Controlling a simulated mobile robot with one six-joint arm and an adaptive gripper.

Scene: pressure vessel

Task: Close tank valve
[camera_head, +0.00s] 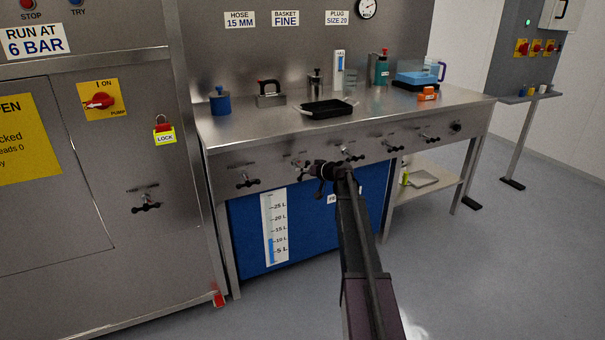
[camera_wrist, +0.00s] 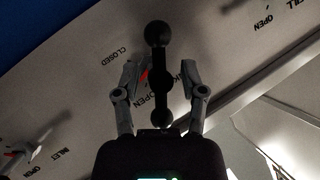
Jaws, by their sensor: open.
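In the wrist view the valve handle (camera_wrist: 162,88), a dark bar with a ball at each end, stands between my open fingers. My gripper (camera_wrist: 160,72) straddles the bar with one finger on each side. Visible gaps suggest neither finger presses on it. A label ending in "K" is partly hidden behind the right finger. CLOSED (camera_wrist: 115,57) and OPEN (camera_wrist: 158,98) are printed on the panel, and a small red mark shows beside the bar. In the head view my gripper (camera_head: 325,172) is at the bench's front panel, hiding the handle it surrounds.
Several similar black valve handles line the steel bench (camera_head: 240,130) front. An INLET valve (camera_wrist: 15,155) shows at the wrist view's left. Below the panel is a blue tank (camera_head: 300,250) with a litre gauge (camera_head: 275,230). A black tray (camera_head: 327,108) sits on top. The floor is clear.

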